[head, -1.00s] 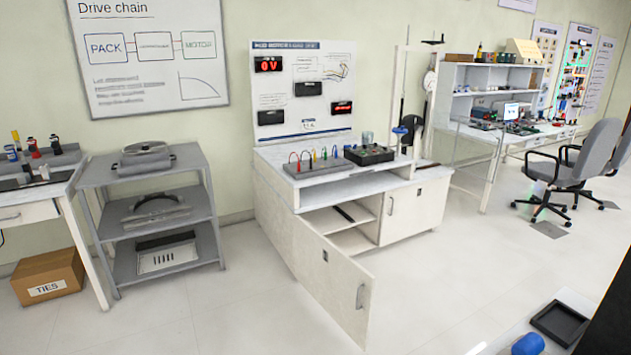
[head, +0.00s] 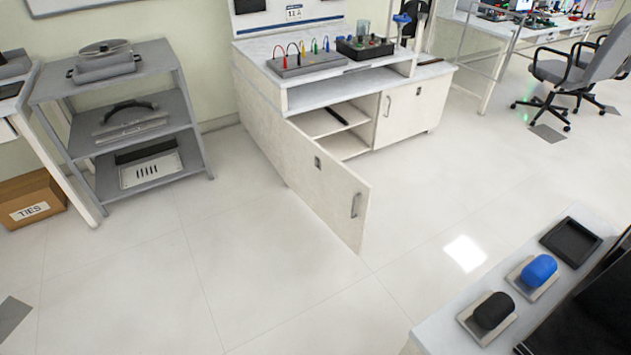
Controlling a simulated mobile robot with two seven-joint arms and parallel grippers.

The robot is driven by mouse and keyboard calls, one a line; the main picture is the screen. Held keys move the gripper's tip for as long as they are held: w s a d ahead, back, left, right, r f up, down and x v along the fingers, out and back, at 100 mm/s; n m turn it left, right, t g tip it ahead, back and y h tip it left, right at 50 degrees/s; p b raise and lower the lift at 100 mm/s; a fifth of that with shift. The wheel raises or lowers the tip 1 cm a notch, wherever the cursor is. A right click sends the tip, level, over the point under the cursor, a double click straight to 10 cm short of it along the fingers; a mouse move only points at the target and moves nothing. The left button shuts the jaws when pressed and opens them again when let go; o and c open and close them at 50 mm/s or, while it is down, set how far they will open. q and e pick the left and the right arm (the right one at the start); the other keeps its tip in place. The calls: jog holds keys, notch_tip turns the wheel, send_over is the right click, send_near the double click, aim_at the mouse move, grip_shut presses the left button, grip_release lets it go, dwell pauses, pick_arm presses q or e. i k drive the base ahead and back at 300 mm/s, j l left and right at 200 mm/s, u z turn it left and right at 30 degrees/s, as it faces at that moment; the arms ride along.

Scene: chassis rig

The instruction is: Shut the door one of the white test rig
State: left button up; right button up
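The white test rig (head: 262,90) stands against the wall at upper centre, with leads and a small device on its top. Its left door (head: 327,188) is swung wide open toward me, with a grey handle (head: 355,205) near its free edge. Behind the door the cupboard shows an inner shelf (head: 337,120). The right door (head: 408,112) is closed. No label on the doors tells which is door one. Neither of my grippers is in view.
A grey shelf rack (head: 125,130) and a cardboard TIES box (head: 30,200) stand at left. A bench at lower right (head: 440,330) holds a black tray (head: 570,242), a blue piece (head: 538,270) and a black piece (head: 494,310). An office chair (head: 570,75) is at upper right. Floor before the door is clear.

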aim_at(340, 199)
jog(key=k, duration=0.65)
jog(key=z, duration=1.2)
jog(key=i+j+z, duration=0.15)
jog(key=i+j, duration=0.2)
jog(key=j, duration=0.2)
jog(key=i+j, duration=0.2)
jog(key=j, duration=0.15)
jog(key=i+j, duration=0.2)
jog(key=j, duration=0.2)
jog(key=i+j, duration=0.2)
jog(key=j, duration=0.2)
jog(key=i+j, duration=0.2)
jog(key=j, duration=0.2)
jog(key=i+j, duration=0.2)
jog(key=j, duration=0.15)
